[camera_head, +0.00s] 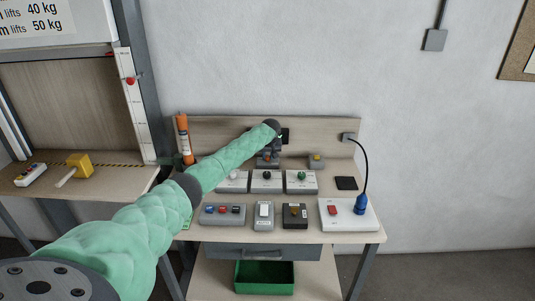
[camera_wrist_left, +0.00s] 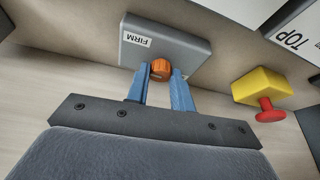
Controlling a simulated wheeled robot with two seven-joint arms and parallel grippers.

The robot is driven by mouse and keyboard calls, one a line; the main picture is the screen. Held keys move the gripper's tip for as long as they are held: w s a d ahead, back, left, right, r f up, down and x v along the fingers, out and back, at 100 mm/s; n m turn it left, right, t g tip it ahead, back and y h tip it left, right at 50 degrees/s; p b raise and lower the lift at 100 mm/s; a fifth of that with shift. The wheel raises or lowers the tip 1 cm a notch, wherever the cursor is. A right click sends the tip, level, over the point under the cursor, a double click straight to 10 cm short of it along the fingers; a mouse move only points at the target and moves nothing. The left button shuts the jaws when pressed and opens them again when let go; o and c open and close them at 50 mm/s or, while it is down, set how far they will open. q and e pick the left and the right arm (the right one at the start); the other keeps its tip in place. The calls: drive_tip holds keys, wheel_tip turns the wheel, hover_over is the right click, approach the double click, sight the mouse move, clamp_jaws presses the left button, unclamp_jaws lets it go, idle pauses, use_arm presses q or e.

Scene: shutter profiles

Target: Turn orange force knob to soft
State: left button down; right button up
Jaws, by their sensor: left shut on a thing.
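The orange force knob (camera_wrist_left: 160,69) sits on the edge of a grey box (camera_wrist_left: 165,45) that has a white label reading FIRM, in the left wrist view. My left gripper (camera_wrist_left: 161,76) is shut on the knob, with a blue finger on either side of it. In the head view my left arm reaches across the bench to its back, where the dark wrist (camera_head: 271,128) points down. The knob is too small and too covered there to make out clearly. My right gripper is not in view.
A yellow block with a red button (camera_wrist_left: 262,88) stands close to the right of my fingers in the wrist view. Several control boxes stand in rows on the bench, among them a white box with a blue plug (camera_head: 361,206). A green bin (camera_head: 264,289) sits below.

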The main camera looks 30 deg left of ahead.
use_arm(q)
drive_tip(key=shift+w+d+n+g, duration=0.15)
drive_tip(key=shift+n+g, duration=0.15)
drive_tip(key=shift+n, duration=0.7)
drive_tip(key=shift+n+g+y, duration=0.3)
drive_tip(key=shift+n+y, duration=0.1)
drive_tip(key=shift+n, duration=0.5)
drive_tip(key=n+g, duration=0.1)
drive_tip(key=n, duration=0.2)
drive_tip(key=shift+w+b, duration=0.1)
drive_tip(key=shift+b, duration=0.2)
drive_tip(key=shift+n+y, duration=0.4)
drive_tip(key=shift+n, duration=0.2)
drive_tip(key=shift+n+g+b, duration=0.4)
drive_tip(key=shift+n, duration=0.1)
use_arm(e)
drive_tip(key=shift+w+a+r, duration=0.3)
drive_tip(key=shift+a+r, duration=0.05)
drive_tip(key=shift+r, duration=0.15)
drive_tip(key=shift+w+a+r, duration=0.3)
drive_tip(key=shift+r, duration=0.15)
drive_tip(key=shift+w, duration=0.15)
use_arm(q)
drive_tip(key=c, duration=1.2)
unclamp_jaws()
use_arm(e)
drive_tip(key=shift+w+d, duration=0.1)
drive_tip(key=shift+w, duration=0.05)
